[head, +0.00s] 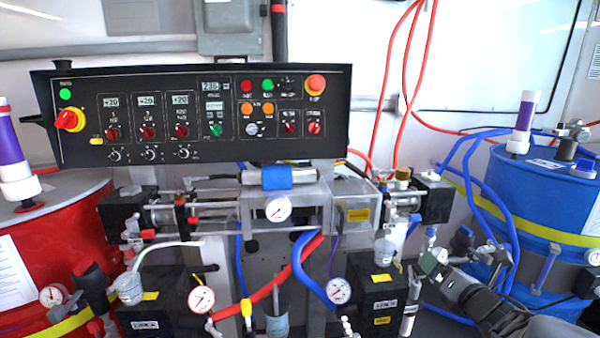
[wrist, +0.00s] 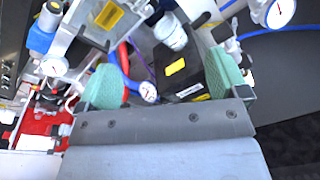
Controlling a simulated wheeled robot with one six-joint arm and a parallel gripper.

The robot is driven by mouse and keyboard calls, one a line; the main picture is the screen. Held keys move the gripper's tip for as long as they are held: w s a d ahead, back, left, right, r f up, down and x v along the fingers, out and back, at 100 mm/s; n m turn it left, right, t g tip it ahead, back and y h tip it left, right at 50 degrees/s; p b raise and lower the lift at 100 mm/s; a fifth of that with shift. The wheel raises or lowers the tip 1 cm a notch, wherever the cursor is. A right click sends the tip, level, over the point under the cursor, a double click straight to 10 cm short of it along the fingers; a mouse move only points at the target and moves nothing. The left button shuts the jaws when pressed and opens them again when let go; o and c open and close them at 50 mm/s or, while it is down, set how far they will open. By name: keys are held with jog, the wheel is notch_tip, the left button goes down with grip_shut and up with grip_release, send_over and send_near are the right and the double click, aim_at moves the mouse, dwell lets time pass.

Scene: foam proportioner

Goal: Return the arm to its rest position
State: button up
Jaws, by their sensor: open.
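My gripper (head: 433,265) is at the lower right in the head view, on the end of my dark arm, which reaches in from the bottom right. It is beside the right-hand pump hardware and left of the blue drum. In the wrist view my gripper (wrist: 164,80) shows its two green pads wide apart with nothing held between them. Beyond the pads are a black box with yellow labels (wrist: 183,76), a small gauge and red and blue hoses. I cannot tell how far the pads are from these parts.
A black control panel (head: 200,116) spans the upper left. A red drum (head: 70,225) stands at left and a blue drum (head: 545,200) at right. Pumps, gauges and a black box (head: 385,305) crowd the middle. Blue hoses (head: 492,205) hang close to my gripper. Dark floor shows at lower right in the wrist view.

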jog(key=s+a+r+m+g+h+p, duration=0.1)
jog(key=a+r+m+g+h+p, duration=0.15)
jog(key=r+m+p, duration=0.45)
jog(key=s+a+r+m+g+h+p, duration=0.1)
jog(key=r+m+g+h+p, duration=0.25)
jog(key=m, duration=0.55)
jog(key=s+a+r+m+g+y+p, duration=0.2)
jog(key=s+a+r+m+g+p, duration=0.1)
jog(key=s+a+m+p, duration=0.3)
jog(key=s+a+r+m+g+y+p, duration=0.2)
jog(key=s+a+r+m+g+p, duration=0.1)
jog(key=s+a+m+p, duration=0.2)
jog(key=s+a+m, duration=0.2)
jog(key=s+m, duration=0.1)
jog(key=m, duration=0.1)
jog(key=shift+a+r+g+p, duration=0.15)
jog(key=shift+r+g+p, duration=0.15)
jog(key=shift+g+p, duration=0.1)
jog(key=shift+s, duration=0.1)
jog(key=shift+c, duration=0.2)
